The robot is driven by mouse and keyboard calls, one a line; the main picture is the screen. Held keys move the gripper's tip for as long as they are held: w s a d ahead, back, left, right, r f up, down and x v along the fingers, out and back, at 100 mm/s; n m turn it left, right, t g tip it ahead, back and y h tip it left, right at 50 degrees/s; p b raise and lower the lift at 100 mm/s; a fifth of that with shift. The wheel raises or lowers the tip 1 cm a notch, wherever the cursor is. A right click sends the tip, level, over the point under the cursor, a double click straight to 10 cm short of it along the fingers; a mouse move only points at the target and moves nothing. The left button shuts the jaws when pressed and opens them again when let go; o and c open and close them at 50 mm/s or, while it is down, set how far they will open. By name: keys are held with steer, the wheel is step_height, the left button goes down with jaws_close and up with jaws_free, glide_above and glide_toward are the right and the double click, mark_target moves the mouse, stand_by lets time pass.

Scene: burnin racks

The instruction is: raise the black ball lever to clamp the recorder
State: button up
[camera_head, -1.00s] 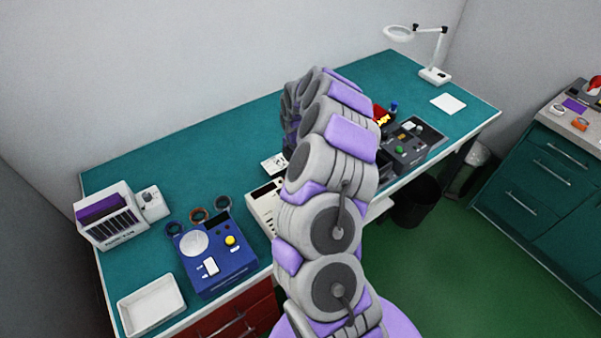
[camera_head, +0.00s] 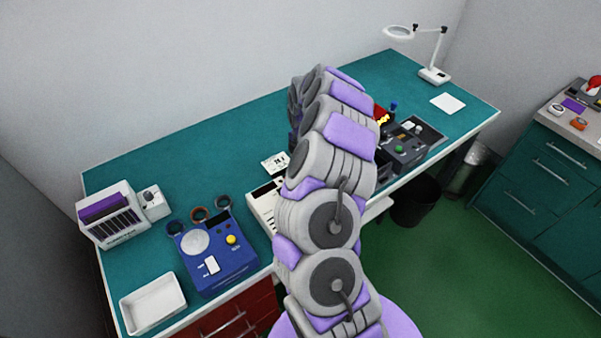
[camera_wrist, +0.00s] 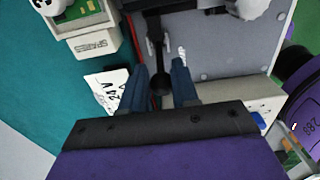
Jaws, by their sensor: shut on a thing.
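The black ball (camera_wrist: 159,84) of the lever shows in the wrist view between the two blue fingers of my gripper (camera_wrist: 161,88). Its dark lever arm (camera_wrist: 155,40) runs up the picture from the ball, over a grey panel (camera_wrist: 225,62). My gripper is shut on the ball. In the head view my arm hides the gripper and the lever. I cannot tell for sure which part is the recorder.
A white box labelled SPARES (camera_wrist: 92,45) and a white card (camera_wrist: 110,88) lie left of my fingers. On the teal bench stand a blue box (camera_head: 215,255), a white tray (camera_head: 153,303) and a dark device (camera_head: 402,148). A magnifier lamp (camera_head: 435,75) stands at the far right.

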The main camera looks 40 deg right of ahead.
steer(key=shift+d, duration=1.1)
steer(key=o, duration=0.8)
steer(key=shift+f, duration=0.1)
